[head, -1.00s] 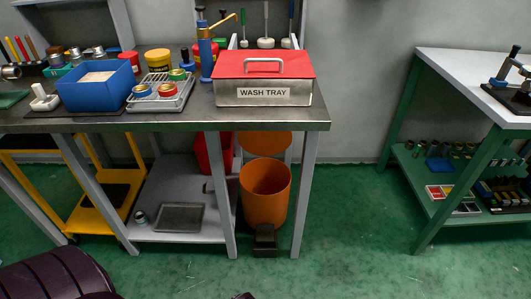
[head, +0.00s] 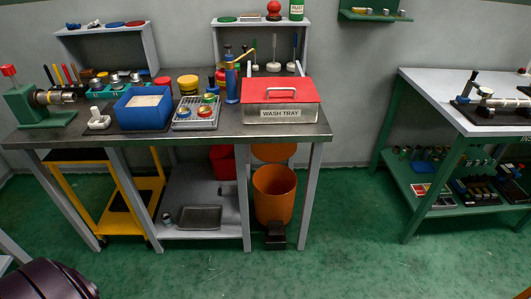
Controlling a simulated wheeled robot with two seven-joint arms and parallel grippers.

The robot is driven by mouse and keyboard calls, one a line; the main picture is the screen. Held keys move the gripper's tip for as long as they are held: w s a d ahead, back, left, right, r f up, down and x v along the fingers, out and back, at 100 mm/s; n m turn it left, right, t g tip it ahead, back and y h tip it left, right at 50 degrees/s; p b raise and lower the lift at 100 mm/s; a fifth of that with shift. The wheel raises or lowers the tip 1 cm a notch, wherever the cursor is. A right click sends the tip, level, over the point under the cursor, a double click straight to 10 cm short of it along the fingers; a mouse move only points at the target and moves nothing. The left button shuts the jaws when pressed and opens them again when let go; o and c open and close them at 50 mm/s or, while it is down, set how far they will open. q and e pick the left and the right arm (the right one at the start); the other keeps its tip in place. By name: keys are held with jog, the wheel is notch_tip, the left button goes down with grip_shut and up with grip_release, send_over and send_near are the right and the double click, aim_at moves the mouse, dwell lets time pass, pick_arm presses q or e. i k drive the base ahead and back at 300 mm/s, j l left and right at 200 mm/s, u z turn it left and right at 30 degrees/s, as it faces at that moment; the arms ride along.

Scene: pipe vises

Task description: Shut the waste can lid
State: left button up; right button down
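The orange waste can (head: 274,196) stands on the green floor under the right end of the grey workbench. Its orange lid (head: 273,152) is raised, tilted up behind the open mouth, and the bench top hides its upper part. A black pedal (head: 276,235) sits at the can's front base. Neither of my grippers shows in the head view.
The workbench (head: 330,131) holds a wash tray (head: 280,106), a blue box (head: 128,117) and a vise (head: 40,105). A yellow cart (head: 75,196) stands below left. A green-legged table (head: 405,78) stands right. The floor in front of the can is clear.

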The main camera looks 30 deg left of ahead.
aim_at(270, 153)
jog(key=u, duration=1.9)
jog(key=i+l+u, duration=0.1)
jog(key=l+u, duration=0.55)
jog(key=u, duration=0.15)
jog(key=l+u, duration=0.85)
jog(key=k+l, duration=0.1)
jog(key=l, duration=0.35)
jog(key=k+l, duration=0.1)
jog(key=l, duration=0.35)
jog(key=k+l, duration=0.1)
jog(key=l, duration=0.35)
jog(key=k+l, duration=0.1)
jog(key=l, duration=0.3)
jog(key=k+l, duration=0.15)
jog(key=l, duration=0.3)
jog(key=k+l, duration=0.1)
jog(key=l, duration=0.35)
jog(key=k+l, duration=0.1)
jog(key=l, duration=0.35)
